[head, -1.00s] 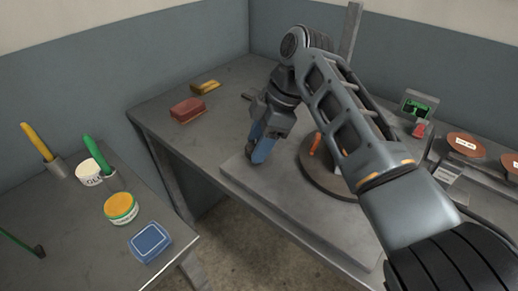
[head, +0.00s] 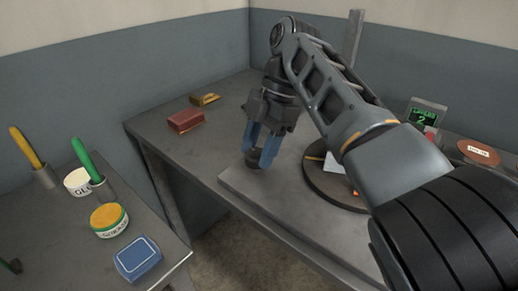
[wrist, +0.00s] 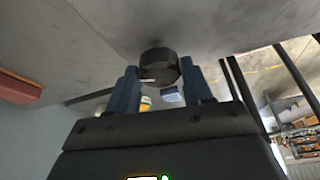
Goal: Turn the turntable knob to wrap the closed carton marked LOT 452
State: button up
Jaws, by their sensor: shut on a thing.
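The turntable knob (head: 253,158) is a dark round knob at the near left corner of the grey turntable base (head: 285,205). My gripper (head: 261,153) points down with its blue fingers closed on the knob. In the wrist view the knob (wrist: 159,66) sits between the two blue fingertips, with a pale mark on its side. The dark turntable disc (head: 325,185) is partly hidden behind my arm. A white and orange bit of something on it shows beside my arm, but no carton or LOT 452 marking can be read.
A small display (head: 424,117) with a green "2" stands at the back right, near an orange-brown disc (head: 478,152). A red block (head: 185,121) and a yellow item (head: 206,99) lie at the back left. The side table holds tubs, a blue box (head: 137,259) and upright handles.

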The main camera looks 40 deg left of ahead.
jog(key=o, duration=1)
jog(key=shift+o, duration=0.2)
jog(key=v, duration=0.7)
jog(key=shift+r, duration=0.35)
jog(key=shift+w, duration=0.1)
